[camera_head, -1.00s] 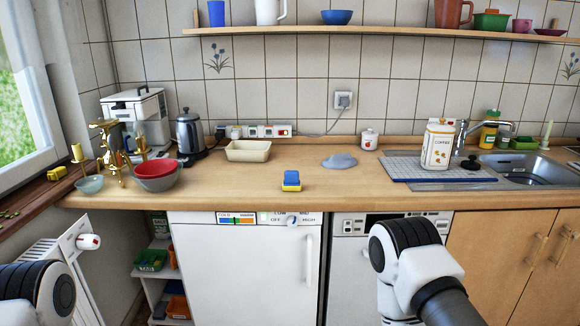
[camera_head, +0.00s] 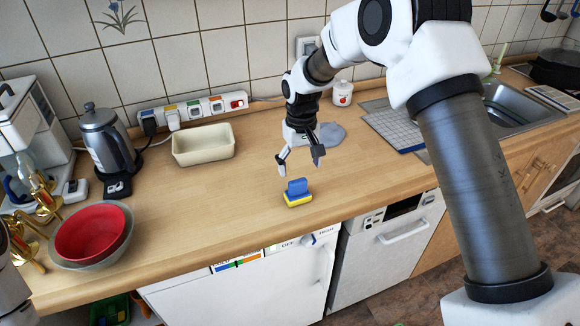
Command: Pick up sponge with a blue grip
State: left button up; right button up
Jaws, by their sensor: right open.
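The sponge with a blue grip (camera_head: 297,193) lies on the wooden counter near its front edge, yellow side down and blue grip up. My right gripper (camera_head: 300,168) hangs above and just behind the sponge, fingers spread and pointing down. It is open and empty, apart from the sponge. My left gripper is not in view; only a bit of white arm shows at the left edge.
A cream tray (camera_head: 204,145) stands behind left on the counter (camera_head: 225,215). A kettle (camera_head: 108,145) and stacked bowls (camera_head: 92,233) are further left. A grey cloth (camera_head: 331,134) lies behind my right gripper. A power strip (camera_head: 190,113) runs along the wall. Counter around the sponge is clear.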

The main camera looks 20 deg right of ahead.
aim_at(298, 181)
jog(key=shift+w+a+f, duration=0.2)
jog(key=shift+w+f, duration=0.25)
jog(key=shift+w, duration=0.05)
jog(key=shift+w+a+f, duration=0.2)
jog(key=shift+w+f, duration=0.25)
jog(key=f, duration=0.1)
jog(key=s+f+p, duration=0.1)
jog(key=d+f+p, duration=0.1)
jog(key=shift+s+f, duration=0.1)
jog(key=shift+s, duration=0.1)
jog(key=shift+w+f, duration=0.2)
jog(key=shift+f, duration=0.95)
jog(key=shift+w+a+f, duration=0.1)
jog(key=shift+w, duration=0.1)
jog(key=shift+s+a, duration=0.1)
jog(key=c, duration=0.6)
jog(key=shift+s, duration=0.15)
jog(key=c, duration=0.6)
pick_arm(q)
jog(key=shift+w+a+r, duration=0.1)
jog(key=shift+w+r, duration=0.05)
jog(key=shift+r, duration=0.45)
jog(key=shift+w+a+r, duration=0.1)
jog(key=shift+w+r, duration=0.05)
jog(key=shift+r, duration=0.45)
pick_arm(e)
jog(key=shift+c, duration=0.2)
